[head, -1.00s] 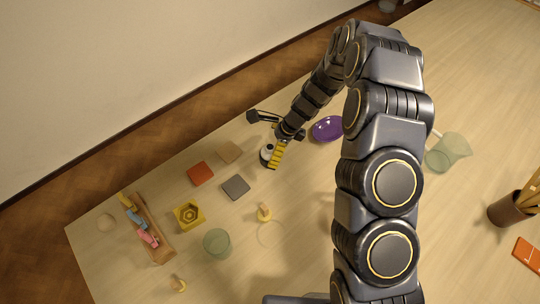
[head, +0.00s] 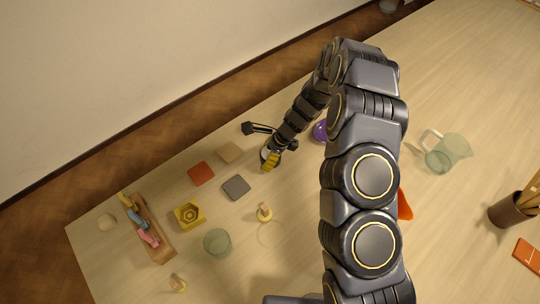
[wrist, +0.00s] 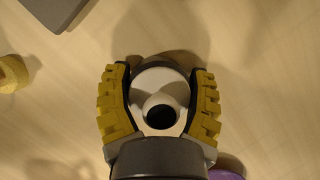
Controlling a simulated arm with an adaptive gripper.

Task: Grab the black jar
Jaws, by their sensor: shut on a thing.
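The jar shows a round white top (wrist: 160,78) with a small white ring around a dark centre, and a dark edge around it. Its body is hidden below, so I cannot see how black it is. In the head view only a sliver of the jar (head: 264,154) shows beside the yellow fingers. My gripper (wrist: 160,95), with ridged yellow pads, is closed against the jar from both sides. In the head view my gripper (head: 270,160) is low at the table's far side; I cannot tell whether the jar touches the table.
A purple dish (head: 320,132) is close on the right, partly behind my arm. An orange-red tile (head: 201,173), a beige tile (head: 230,152) and a grey tile (head: 236,187) lie to the left. A wooden stamp-like piece (head: 264,213) stands nearer. A green glass jug (head: 450,150) is far right.

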